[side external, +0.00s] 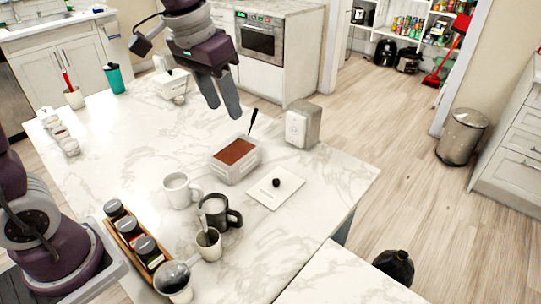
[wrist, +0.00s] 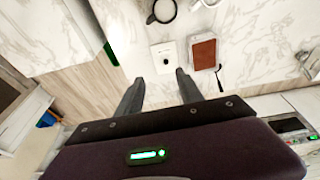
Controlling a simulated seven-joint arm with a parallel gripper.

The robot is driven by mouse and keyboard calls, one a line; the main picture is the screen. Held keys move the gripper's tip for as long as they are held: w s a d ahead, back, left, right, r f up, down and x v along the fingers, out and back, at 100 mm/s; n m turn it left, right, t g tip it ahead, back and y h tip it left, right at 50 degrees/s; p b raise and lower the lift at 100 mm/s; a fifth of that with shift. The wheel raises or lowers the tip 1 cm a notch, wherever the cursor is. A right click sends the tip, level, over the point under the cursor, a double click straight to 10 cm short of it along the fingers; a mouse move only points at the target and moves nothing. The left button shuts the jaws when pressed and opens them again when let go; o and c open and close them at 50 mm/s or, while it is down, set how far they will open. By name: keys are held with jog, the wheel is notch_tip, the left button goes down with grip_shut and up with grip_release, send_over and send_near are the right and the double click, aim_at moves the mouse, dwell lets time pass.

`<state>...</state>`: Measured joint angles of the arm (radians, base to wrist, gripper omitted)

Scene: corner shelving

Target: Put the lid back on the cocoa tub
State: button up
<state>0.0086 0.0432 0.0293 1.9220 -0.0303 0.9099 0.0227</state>
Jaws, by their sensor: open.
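The cocoa tub (side external: 235,161) is a clear, open box full of brown powder, standing on the marble counter. Its white square lid (side external: 289,189) with a round black knob (side external: 276,183) lies flat on the counter beside the tub, knob up. My gripper (side external: 224,111) is open and empty, above the counter on the far side of the tub. In the wrist view the lid (wrist: 159,50) lies beyond my open fingertips (wrist: 160,77), with the tub (wrist: 204,55) to its right.
A white mug (side external: 181,189), a black mug (side external: 222,211) and a spice rack (side external: 133,238) stand to the left and front. The counter right of the lid is clear.

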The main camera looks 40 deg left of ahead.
jog(key=w+f+g, duration=0.1)
jog(key=w+f, duration=0.4)
jog(key=w, duration=0.2)
jog(key=g, duration=0.2)
send_over(276, 181)
notch_tip(276, 181, down, 19)
jog(key=shift+r, duration=0.2)
notch_tip(276, 181, down, 8)
jog(key=shift+r, duration=0.15)
grip_shut()
jog(key=shift+r, duration=3.05)
jog(key=shift+a, duration=0.1)
jog(key=a+r, duration=0.5)
jog(key=a, duration=0.2)
jog(key=s+a+r, duration=0.1)
jog(key=a+r, duration=0.3)
jog(key=a, duration=0.4)
jog(key=shift+s+r+n, duration=0.2)
jog(key=shift+r+n, duration=0.1)
jog(key=shift+r, duration=0.05)
